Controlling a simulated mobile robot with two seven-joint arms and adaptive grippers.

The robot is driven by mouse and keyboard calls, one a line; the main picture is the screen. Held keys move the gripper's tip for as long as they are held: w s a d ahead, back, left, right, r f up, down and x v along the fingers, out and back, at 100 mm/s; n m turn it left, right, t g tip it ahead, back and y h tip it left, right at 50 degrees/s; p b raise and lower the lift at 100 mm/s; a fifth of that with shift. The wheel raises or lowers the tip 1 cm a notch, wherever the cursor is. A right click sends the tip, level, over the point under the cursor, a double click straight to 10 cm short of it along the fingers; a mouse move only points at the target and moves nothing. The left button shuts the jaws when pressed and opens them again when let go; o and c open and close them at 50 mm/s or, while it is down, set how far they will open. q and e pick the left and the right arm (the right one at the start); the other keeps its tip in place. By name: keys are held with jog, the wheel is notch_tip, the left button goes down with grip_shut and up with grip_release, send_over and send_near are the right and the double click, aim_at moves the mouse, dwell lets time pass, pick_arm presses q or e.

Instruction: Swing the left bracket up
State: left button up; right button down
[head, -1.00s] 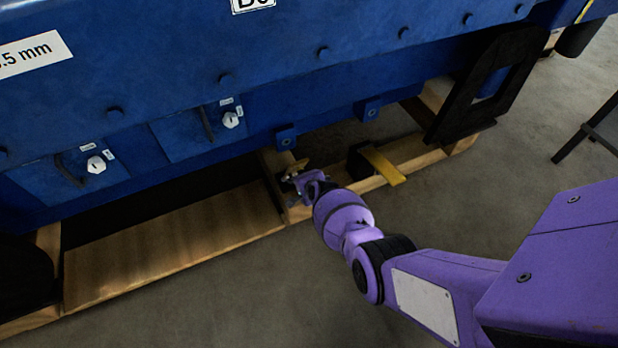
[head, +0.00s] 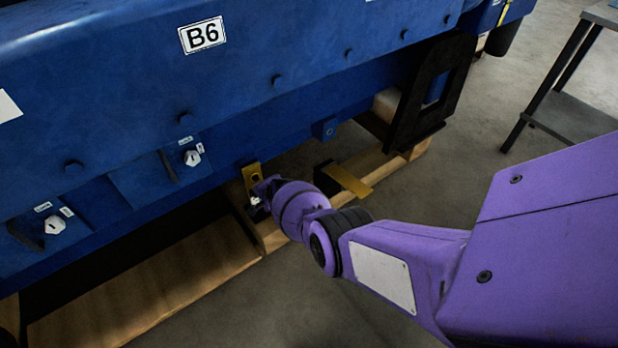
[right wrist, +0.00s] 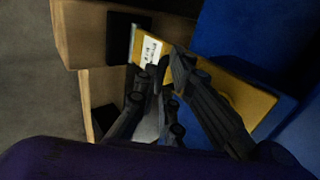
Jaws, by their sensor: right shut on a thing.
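The left bracket (head: 251,174) is a yellow plate, standing upright against the blue engine's lower edge in the head view. In the right wrist view the yellow bracket (right wrist: 245,100) carries a small white label and lies close along a blue surface. My right gripper (head: 262,196) is at the bracket's lower part. In the right wrist view its dark fingers (right wrist: 160,72) are shut on the bracket near the label; the exact contact is partly hidden by the fingers. My left gripper is not in view.
A second yellow bracket (head: 347,180) sticks outward, lowered, to the right. The blue engine (head: 290,90) rests above a wooden pallet (head: 150,285). A black frame (head: 430,95) stands right of the brackets. A grey table (head: 570,120) is at far right. Floor in front is open.

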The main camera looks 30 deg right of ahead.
jog(key=shift+w+d+r, duration=0.15)
jog(key=shift+w+r, duration=0.75)
jog(key=c, duration=1.8)
grip_release()
jog(key=shift+w+f, duration=0.15)
jog(key=shift+f, duration=0.05)
jog(key=shift+c, duration=0.2)
jog(key=s+f+v, duration=0.1)
jog(key=v, duration=1.1)
